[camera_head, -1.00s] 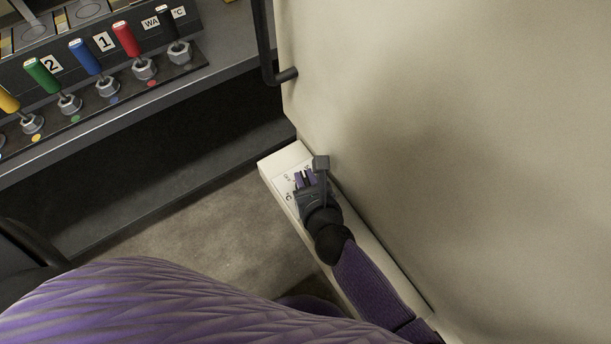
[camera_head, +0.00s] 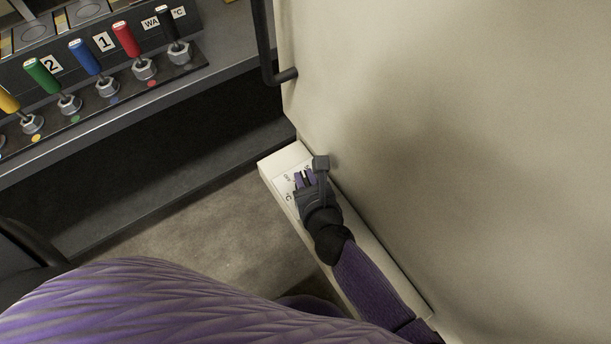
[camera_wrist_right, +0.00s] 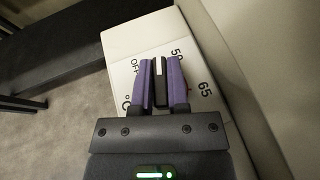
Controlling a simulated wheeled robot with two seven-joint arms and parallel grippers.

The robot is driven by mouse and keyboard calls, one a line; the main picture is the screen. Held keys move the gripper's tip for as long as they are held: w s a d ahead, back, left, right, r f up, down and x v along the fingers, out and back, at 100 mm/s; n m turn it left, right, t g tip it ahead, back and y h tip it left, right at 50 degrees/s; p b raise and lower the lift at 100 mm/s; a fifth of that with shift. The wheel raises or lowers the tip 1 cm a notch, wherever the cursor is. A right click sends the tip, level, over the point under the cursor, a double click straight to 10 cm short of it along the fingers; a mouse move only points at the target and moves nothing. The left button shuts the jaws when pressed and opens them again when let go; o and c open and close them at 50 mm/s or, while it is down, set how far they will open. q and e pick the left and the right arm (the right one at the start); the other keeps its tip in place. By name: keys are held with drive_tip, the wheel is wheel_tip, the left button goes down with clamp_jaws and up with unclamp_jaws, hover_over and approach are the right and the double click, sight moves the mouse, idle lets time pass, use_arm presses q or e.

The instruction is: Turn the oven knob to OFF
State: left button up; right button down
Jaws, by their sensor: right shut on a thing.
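The oven's control panel (camera_head: 283,163) is a pale ledge at the base of the large cream oven (camera_head: 450,120). In the right wrist view the oven knob (camera_wrist_right: 159,82) is black with a white line along its top. My right gripper (camera_wrist_right: 160,75) is shut on the knob, one purple finger on each side. The white line points away from the gripper, between the OFF mark and the 50 mark on the panel. In the head view my right gripper (camera_head: 305,180) hides most of the knob. My left gripper is not in view.
A black oven handle (camera_head: 268,50) stands out near the oven's left edge. Grey floor lies open left of the panel.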

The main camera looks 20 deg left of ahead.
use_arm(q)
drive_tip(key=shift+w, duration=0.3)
